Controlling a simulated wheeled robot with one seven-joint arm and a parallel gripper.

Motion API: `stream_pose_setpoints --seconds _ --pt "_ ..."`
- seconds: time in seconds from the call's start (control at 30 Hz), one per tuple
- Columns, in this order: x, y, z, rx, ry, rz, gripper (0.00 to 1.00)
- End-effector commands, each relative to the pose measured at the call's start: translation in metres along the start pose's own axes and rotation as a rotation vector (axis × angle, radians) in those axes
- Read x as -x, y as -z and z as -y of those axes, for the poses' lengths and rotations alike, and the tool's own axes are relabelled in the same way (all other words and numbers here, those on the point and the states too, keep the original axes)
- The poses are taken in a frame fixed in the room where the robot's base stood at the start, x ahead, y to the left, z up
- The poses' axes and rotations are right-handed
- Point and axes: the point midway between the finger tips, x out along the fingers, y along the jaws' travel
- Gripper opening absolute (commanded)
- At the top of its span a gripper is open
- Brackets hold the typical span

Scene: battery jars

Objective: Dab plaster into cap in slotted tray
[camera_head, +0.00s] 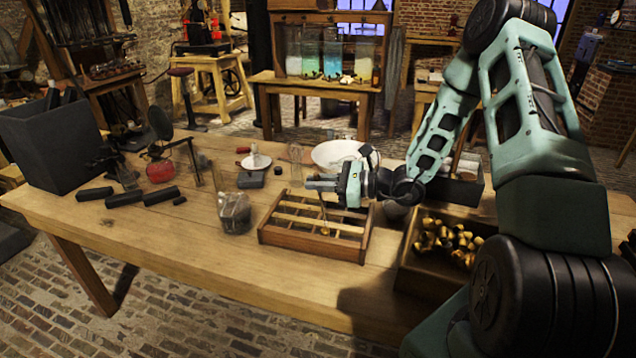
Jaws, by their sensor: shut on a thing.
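The slotted wooden tray (275,236) lies on the workbench in the middle of the view, with pale slats across it. My gripper (312,184) reaches in from the right above the tray, its fingers pointing left. It is shut on a thin upright tool (323,212), whose lower end reaches down into the tray's front right part. A cap at the tool's tip is too small to make out, and so is any plaster on it. A white bowl (325,154) stands behind my gripper, partly hidden by it; its contents are not clear.
A box of brass-coloured caps (414,262) stands right of the tray. A glass jar with dark contents (235,212) stands left of it. Black cylinders (161,195), a red burner (160,170) and a dark bin (50,145) are further left. The bench's front left is clear.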

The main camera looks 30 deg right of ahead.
Motion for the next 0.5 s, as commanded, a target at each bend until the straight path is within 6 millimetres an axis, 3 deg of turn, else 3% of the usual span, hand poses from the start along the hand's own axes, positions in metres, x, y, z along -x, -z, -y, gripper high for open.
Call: stream_pose_setpoints --seconds 0.5 --pt "-0.0009 0.0080 -0.0013 0.000 0.000 0.000 0.00"
